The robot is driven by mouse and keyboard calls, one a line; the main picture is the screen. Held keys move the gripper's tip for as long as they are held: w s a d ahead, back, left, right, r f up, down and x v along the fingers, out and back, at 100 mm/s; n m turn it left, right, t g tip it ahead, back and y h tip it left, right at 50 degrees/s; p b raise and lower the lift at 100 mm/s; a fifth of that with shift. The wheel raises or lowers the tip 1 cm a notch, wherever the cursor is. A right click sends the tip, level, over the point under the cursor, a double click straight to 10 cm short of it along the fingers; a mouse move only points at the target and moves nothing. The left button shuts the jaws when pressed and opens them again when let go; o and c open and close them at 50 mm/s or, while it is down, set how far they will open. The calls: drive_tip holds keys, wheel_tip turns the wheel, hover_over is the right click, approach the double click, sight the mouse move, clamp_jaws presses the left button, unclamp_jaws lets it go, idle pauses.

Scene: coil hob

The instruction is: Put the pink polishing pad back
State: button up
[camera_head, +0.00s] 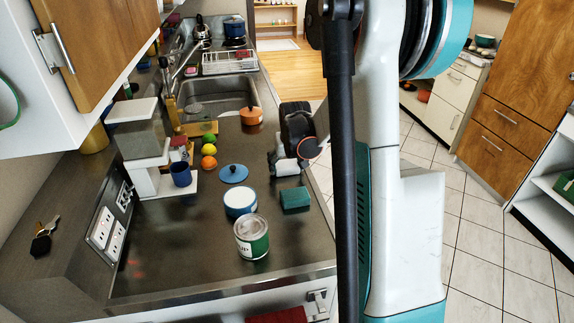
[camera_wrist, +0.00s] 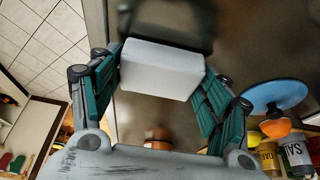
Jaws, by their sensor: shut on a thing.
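My gripper (camera_wrist: 160,75) is shut on a pale, whitish block (camera_wrist: 158,70), held between its two teal fingers. In the head view my gripper (camera_head: 289,158) is over the right edge of the counter, and the pale block (camera_head: 286,168) shows low between the fingers. A small pinkish disc (camera_head: 312,147) shows beside the gripper; I cannot tell whether it is the polishing pad or joined to the block. No other pink pad is clear in either view.
A green sponge-like block (camera_head: 295,199) lies just below the gripper on the dark counter (camera_head: 180,255).

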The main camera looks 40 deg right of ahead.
drive_tip(key=shift+f, duration=0.1)
drive_tip(key=o, duration=1)
drive_tip(key=p+v, duration=0.3)
drive_tip(key=v, duration=0.9)
drive_tip(key=shift+p, duration=0.4)
drive_tip(key=shift+w, duration=0.1)
